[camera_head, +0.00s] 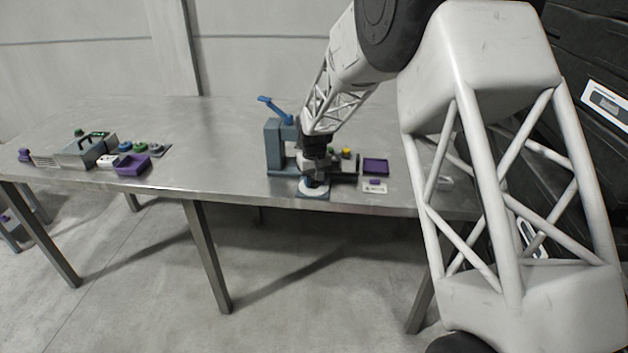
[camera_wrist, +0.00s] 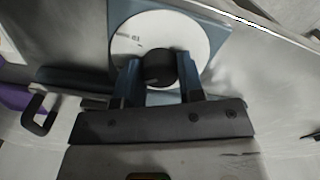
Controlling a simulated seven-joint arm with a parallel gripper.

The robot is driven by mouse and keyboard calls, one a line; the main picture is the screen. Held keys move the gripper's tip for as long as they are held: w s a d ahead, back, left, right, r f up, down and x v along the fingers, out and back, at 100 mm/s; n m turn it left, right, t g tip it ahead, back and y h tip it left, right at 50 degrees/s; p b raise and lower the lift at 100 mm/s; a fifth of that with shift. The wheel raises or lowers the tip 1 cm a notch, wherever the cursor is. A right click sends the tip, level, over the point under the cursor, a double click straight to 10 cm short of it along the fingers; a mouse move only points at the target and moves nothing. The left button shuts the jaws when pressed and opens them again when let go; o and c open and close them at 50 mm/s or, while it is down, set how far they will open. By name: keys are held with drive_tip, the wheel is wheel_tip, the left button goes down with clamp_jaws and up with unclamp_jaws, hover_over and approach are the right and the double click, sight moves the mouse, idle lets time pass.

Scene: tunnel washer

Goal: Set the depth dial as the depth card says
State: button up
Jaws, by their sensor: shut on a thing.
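The depth dial (camera_wrist: 188,28) is a white disc on a blue-grey plate, with small dark print at its upper left that is too blurred to read. A dark round knob (camera_wrist: 158,66) stands at its centre. My gripper (camera_wrist: 158,78) is shut on this knob, one finger on each side. In the head view my gripper (camera_head: 315,180) points down over the white dial (camera_head: 313,190) near the table's front edge. A small white card (camera_head: 374,189) with unreadable marks lies to its right; I cannot tell whether it is the depth card.
A blue-grey press (camera_head: 273,146) with a blue lever stands just left of my gripper. A purple tray (camera_head: 376,166) lies to the right. A grey box (camera_head: 80,150) and another purple tray (camera_head: 132,166) are at the left; the table (camera_head: 215,150) between is clear.

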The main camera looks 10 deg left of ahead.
drive_tip(key=n, duration=0.5)
drive_tip(key=shift+w+r+n, duration=0.1)
drive_tip(key=shift+n, duration=0.2)
drive_tip(key=n, duration=0.5)
drive_tip(key=o, duration=0.9)
drive_tip(key=shift+r, duration=3.85)
